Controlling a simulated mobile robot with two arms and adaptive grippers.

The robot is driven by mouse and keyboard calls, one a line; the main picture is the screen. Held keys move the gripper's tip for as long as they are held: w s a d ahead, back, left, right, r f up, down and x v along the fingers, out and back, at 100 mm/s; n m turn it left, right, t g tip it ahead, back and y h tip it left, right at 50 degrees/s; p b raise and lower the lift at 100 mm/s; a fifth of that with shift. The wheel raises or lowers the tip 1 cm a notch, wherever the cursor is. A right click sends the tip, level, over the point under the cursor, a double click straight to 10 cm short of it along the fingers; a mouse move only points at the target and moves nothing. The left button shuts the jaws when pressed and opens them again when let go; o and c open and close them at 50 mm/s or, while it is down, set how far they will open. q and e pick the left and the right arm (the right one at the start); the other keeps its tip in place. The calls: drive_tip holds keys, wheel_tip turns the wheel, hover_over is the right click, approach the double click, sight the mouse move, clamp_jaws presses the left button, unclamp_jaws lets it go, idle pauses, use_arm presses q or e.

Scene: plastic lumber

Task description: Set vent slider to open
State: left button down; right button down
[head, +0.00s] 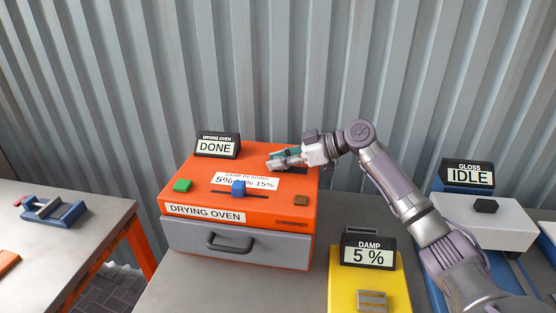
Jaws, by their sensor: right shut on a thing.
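The orange drying oven (175,190) stands on the grey bench, and its display (217,147) reads DONE. My right gripper (272,163) reaches in from the right, low over the back right of the oven top. It is shut on the vent slider there, whose knob is mostly hidden by the fingers. A dark slot (299,171) shows beside and below the fingers. A teal part (289,152) shows at the fingers; I cannot tell whether it belongs to the slider. The slider's exact setting cannot be read. My left gripper is not in view.
The oven top also carries a green button (183,186), a blue knob (238,187) by the damp reading scale and a brown block (301,201). A yellow damp meter (341,290) reads 5%. A gloss unit (513,228) reads IDLE. Corrugated metal (90,70) closes the back.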

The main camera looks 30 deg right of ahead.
sight(296, 170)
drive_tip(key=s+d+b, duration=0.1)
drive_tip(key=s+d, duration=0.1)
drive_tip(key=d, duration=0.1)
drive_tip(key=shift+s+d+b, duration=0.2)
drive_tip(key=shift+s+b, duration=0.05)
drive_tip(key=shift+b, duration=0.1)
drive_tip(key=c, duration=1.4)
unclamp_jaws()
drive_tip(key=o, duration=0.5)
drive_tip(key=shift+s+d, duration=0.1)
drive_tip(key=shift+d, duration=0.05)
drive_tip(key=v, duration=1.2)
